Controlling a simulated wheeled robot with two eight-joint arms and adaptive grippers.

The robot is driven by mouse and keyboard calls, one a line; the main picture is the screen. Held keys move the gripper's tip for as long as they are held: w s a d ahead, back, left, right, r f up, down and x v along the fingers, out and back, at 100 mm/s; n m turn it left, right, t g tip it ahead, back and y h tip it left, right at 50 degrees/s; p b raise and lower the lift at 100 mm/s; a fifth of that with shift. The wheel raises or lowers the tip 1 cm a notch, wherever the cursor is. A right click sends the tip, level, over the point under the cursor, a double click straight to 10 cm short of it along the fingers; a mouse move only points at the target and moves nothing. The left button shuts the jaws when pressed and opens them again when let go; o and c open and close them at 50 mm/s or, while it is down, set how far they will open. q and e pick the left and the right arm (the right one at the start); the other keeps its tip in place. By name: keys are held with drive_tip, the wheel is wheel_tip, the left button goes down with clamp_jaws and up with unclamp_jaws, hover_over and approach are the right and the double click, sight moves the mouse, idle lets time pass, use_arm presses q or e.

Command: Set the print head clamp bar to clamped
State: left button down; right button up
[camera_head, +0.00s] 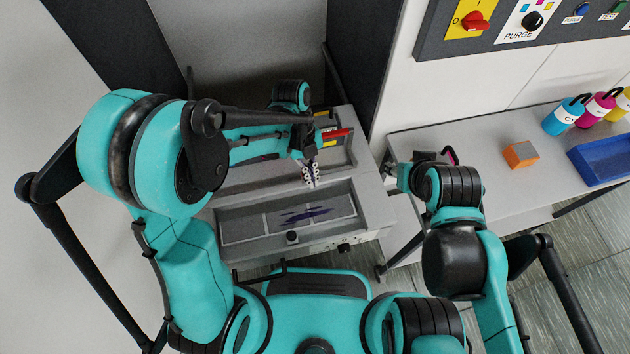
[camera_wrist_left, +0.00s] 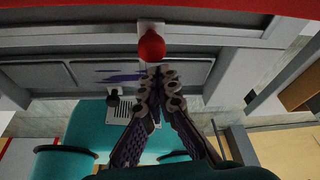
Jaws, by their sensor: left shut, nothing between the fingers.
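The red print head clamp bar (camera_head: 337,134) shows in part at the back of the grey printer unit, partly hidden behind my left arm. In the left wrist view a red band, probably the same bar, runs along the top edge. A round red knob (camera_wrist_left: 151,46) on a pale mount stands just beyond my fingertips there. My left gripper (camera_head: 312,182) is shut and empty above the unit; in the left wrist view its fingertips (camera_wrist_left: 157,76) meet just below the knob, and I cannot tell whether they touch it. My right gripper (camera_head: 392,172) is mostly hidden by its wrist.
The printer's tray (camera_head: 232,226) with purple stains lies in front of my left gripper. On the right, a table (camera_head: 465,148) holds an orange block (camera_head: 521,155), ink bottles (camera_head: 566,116) and a blue bin (camera_head: 603,160). A control panel (camera_head: 440,38) hangs above.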

use_arm(q)
drive_tip(key=shift+w+a, duration=0.25)
drive_tip(key=shift+w, duration=0.15)
drive_tip(key=w, duration=0.2)
drive_tip(key=w+a, duration=0.1)
drive_tip(key=w, duration=0.1)
drive_tip(key=shift+w+a, duration=0.2)
drive_tip(key=shift+w, duration=0.1)
